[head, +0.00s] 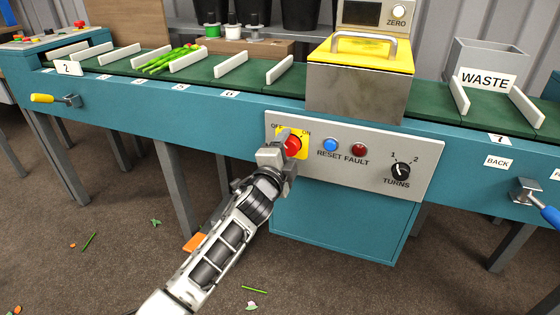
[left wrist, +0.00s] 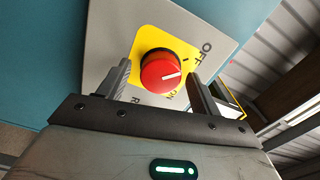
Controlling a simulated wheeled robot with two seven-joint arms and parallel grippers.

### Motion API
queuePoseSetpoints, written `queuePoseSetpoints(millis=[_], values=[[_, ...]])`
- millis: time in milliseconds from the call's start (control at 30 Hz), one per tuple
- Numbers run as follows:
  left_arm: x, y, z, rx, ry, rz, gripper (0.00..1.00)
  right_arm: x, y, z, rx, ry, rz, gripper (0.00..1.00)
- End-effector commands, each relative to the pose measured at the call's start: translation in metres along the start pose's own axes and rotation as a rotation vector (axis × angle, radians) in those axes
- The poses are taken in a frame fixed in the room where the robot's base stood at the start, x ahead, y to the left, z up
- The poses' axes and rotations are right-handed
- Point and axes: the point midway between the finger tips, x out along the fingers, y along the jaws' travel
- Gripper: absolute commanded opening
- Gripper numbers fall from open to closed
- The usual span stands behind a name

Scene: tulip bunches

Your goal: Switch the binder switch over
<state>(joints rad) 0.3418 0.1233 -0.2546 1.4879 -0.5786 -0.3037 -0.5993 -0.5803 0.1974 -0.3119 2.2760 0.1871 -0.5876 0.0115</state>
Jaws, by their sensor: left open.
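The binder switch is a red rotary knob (head: 292,145) on a yellow plate marked OFF and ON, at the left end of the grey control panel (head: 430,160). In the left wrist view the knob (left wrist: 160,73) shows a white pointer line, which lies between the two words; I cannot tell a settled position. My left gripper (head: 284,152) is in front of the knob. In the left wrist view its open fingers (left wrist: 161,78) stand on either side of the knob, with gaps showing. The gripper covers part of the plate in the head view. My right gripper is out of view.
Beside the switch are a blue reset button (head: 330,145), a red fault lamp (head: 359,150) and a black turns dial (head: 400,171). Above is the yellow-lidded binder (head: 358,85). The green belt (head: 210,74) carries a tulip bunch (head: 170,60). A waste bin (head: 488,58) stands right.

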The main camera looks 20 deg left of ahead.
Motion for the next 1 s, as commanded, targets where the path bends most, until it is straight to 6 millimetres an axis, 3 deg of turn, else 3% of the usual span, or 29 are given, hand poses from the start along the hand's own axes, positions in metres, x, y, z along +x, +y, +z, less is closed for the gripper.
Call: queuePoseSetpoints(millis=[167, 600, 800, 1000], values=[[-0.026, -0.001, 0.000, 0.001, -0.001, 0.003, 0.65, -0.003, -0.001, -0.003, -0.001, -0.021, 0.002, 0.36], [-0.128, 0.000, 0.000, -0.002, 0.000, 0.004, 0.65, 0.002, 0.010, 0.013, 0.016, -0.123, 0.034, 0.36], [-0.151, 0.000, 0.000, -0.002, -0.001, 0.002, 0.65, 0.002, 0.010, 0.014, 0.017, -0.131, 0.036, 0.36], [-0.157, 0.000, 0.000, -0.001, 0.000, 0.001, 0.65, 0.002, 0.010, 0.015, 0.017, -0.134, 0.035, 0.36]])
